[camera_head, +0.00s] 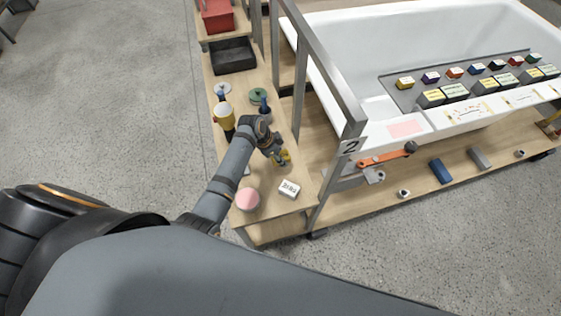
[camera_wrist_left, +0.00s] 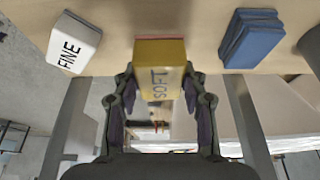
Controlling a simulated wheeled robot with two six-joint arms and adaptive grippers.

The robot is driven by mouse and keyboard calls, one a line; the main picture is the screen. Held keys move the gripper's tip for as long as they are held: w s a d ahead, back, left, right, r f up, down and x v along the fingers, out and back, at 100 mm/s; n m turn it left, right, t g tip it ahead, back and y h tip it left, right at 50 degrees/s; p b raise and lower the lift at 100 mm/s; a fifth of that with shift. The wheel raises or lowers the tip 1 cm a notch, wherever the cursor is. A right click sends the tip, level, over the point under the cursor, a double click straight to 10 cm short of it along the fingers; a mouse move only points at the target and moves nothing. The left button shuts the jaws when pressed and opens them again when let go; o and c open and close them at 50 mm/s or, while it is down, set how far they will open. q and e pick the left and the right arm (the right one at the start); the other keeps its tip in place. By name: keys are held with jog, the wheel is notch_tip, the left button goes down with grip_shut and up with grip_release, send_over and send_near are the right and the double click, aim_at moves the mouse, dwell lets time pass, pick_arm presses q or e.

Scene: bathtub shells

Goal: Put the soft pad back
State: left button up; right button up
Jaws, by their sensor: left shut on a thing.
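The soft pad (camera_wrist_left: 160,68) is a yellow block marked SOFT with a reddish face. It sits between the two fingers of my left gripper (camera_wrist_left: 161,92), which is shut on it. In the head view the pad shows only as a small yellow patch (camera_head: 285,155) at my left gripper (camera_head: 279,157), over the wooden side bench (camera_head: 267,215). I cannot tell whether the pad touches the bench. A white block marked FINE (camera_wrist_left: 74,42) lies left of the pad in the wrist view; it also shows in the head view (camera_head: 289,188). My right gripper is out of view.
Folded blue pads (camera_wrist_left: 252,40) lie right of the soft pad in the wrist view.

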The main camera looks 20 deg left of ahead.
pick_arm(q)
jog(key=shift+f, duration=2.05)
jog(key=shift+f, duration=0.15)
jog(key=o, duration=1.2)
jog(key=shift+s+a+r, duration=0.1)
jog(key=shift+r, duration=0.4)
jog(key=v, duration=1.1)
jog(key=shift+r, duration=0.2)
jog(key=shift+s+f, duration=0.1)
